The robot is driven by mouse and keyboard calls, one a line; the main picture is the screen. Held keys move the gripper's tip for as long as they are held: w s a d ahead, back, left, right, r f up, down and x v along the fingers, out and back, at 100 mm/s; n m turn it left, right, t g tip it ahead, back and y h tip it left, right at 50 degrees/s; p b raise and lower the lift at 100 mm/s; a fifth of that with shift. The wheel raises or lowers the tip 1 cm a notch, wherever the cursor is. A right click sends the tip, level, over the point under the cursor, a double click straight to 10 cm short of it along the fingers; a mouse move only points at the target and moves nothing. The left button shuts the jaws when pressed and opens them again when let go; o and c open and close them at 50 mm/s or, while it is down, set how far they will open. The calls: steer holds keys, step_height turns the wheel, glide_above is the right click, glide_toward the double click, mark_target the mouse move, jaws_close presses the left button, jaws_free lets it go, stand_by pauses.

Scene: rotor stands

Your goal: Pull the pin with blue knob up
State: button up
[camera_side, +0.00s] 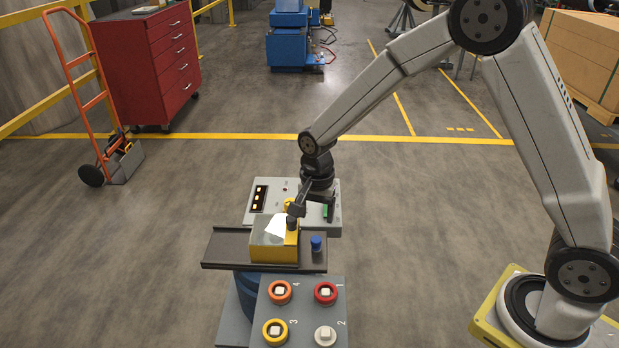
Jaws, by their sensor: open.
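The pin with the blue knob (316,243) stands upright at the right end of a dark rail-like plate (225,247). My gripper (311,210) points down above and behind the block's right side, up and slightly left of the blue knob in the picture. It is open, and nothing shows held between its fingers. The knob looks apart from the fingers. The gap in depth is hard to judge.
A grey panel (334,228) lies behind the plate, with a black strip of yellow lights (259,198). In front, a grey stand (303,308) carries several numbered round buttons. A red tool cabinet (172,60) and an orange hand truck (85,75) stand far back left.

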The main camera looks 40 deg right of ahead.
mark_target(316, 239)
steer(key=shift+f, duration=3.8)
jaws_close()
